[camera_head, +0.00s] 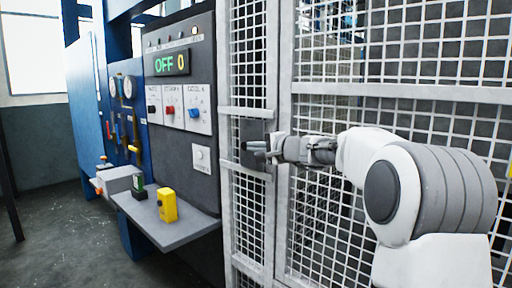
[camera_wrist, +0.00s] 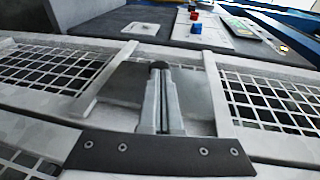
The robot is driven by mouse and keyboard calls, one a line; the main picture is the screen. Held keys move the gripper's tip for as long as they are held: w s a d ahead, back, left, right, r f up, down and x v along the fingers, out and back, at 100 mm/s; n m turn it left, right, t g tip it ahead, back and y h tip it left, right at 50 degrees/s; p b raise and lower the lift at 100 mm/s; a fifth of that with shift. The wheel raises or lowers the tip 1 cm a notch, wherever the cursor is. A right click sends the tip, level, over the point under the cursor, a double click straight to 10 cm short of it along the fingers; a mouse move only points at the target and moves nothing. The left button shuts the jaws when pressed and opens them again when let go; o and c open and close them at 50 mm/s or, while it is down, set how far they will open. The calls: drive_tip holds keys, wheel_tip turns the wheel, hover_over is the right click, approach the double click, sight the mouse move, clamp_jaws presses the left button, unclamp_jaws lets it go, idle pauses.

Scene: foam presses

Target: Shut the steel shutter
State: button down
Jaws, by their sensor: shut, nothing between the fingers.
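A white-framed wire-mesh barrier fills the middle and right of the head view, with a narrow panel (camera_head: 249,62) and a wide panel (camera_head: 400,40). I take this for the steel shutter, but cannot tell which panel moves. A grey plate (camera_head: 249,160) is set in the narrow panel; it also shows in the wrist view (camera_wrist: 199,91). My gripper (camera_head: 259,150) is shut and empty, its tips in front of the plate. In the wrist view its fingers (camera_wrist: 160,80) lie over the plate, with a dark round end at the tips. Contact cannot be told.
Gauges and blue posts stand further left. Floor at lower left is clear.

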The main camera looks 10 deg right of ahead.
drive_tip(key=shift+a, duration=0.1)
drive_tip(key=a+r+p+x, duration=0.1)
drive_tip(key=p+x, duration=0.1)
drive_tip(key=x, duration=0.6)
drive_tip(key=shift+a+r, duration=0.3)
drive_tip(key=shift+a, duration=0.05)
drive_tip(key=shift+r, duration=0.1)
